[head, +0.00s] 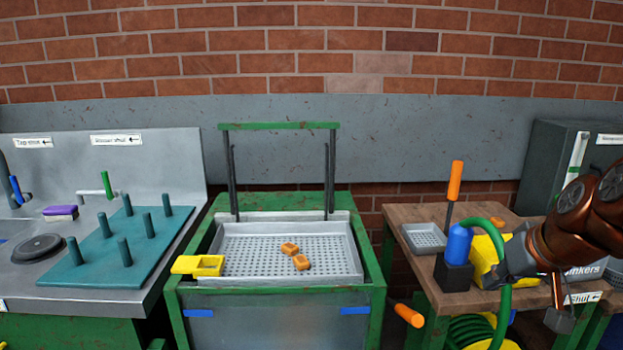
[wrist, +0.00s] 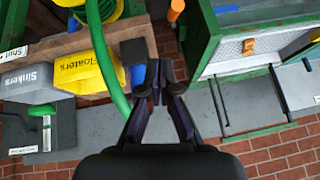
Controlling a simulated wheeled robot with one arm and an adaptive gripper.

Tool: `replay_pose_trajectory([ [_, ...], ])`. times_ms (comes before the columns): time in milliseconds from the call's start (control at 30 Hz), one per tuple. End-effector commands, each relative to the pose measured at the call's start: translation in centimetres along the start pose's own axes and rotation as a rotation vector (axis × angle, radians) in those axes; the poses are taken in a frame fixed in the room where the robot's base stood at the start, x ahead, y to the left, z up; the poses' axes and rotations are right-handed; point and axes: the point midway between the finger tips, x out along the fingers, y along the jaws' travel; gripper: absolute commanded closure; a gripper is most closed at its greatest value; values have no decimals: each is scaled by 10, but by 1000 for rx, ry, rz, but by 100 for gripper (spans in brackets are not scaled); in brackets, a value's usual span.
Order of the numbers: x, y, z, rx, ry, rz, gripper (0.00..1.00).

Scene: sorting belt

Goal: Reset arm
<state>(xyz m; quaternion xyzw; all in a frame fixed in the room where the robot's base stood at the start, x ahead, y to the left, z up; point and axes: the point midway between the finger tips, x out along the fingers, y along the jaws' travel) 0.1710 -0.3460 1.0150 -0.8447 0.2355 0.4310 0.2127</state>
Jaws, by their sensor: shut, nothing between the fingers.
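My gripper (wrist: 164,72) shows in the wrist view with its fingers closed together and nothing between them. In the wrist view the yellow Floaters bin (wrist: 93,70) and the grey Sinkers bin (wrist: 38,78) are to the left of the fingers.
A perforated tray (head: 240,262) in the green frame (head: 280,318) holds two orange pieces (head: 290,249). A blue-topped black holder (head: 455,272) and a green hose (head: 508,300) are close to my gripper. A pegged teal board (head: 125,255) lies on the left counter.

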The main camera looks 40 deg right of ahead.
Motion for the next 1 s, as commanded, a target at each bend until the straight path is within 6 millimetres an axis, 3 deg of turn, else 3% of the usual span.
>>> replay_pose_trajectory([
  [267, 36, -48, 8, -73, -86, -52, 100],
  [467, 74, -104, 29, -160, -195, -102, 100],
  [700, 114, -173, 77, -279, -352, -141, 100],
  [1000, 147, -232, 156, -417, -536, -140, 100],
])
